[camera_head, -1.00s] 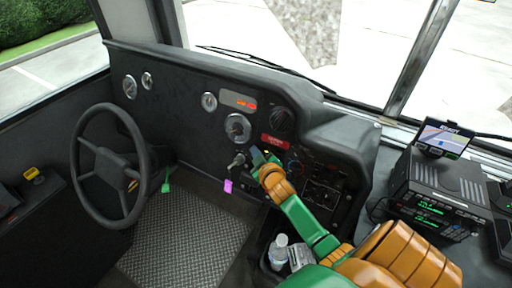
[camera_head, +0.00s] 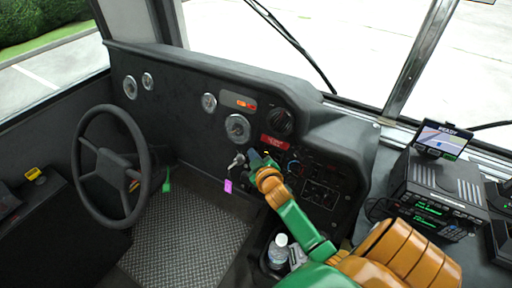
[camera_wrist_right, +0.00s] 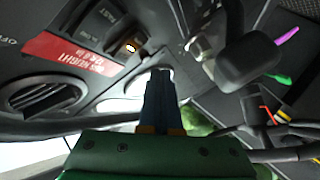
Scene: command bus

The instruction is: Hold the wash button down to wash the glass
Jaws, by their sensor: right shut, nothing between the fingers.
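My right gripper (camera_head: 255,157) is shut with nothing between its fingers, its tips close against the black dashboard (camera_head: 190,128) beneath the red label (camera_head: 277,144). The windscreen glass (camera_head: 365,45) looks clear. A black wiper (camera_head: 290,40) stands raised across it. My left gripper is not in view.
A steering wheel (camera_head: 84,142) stands at the left. A key with a purple tag (camera_head: 228,186) hangs left of my right gripper. A round vent (camera_head: 281,121) is above it. A bottle (camera_head: 278,250) stands below, and a radio unit with a screen (camera_head: 443,140) is at the right.

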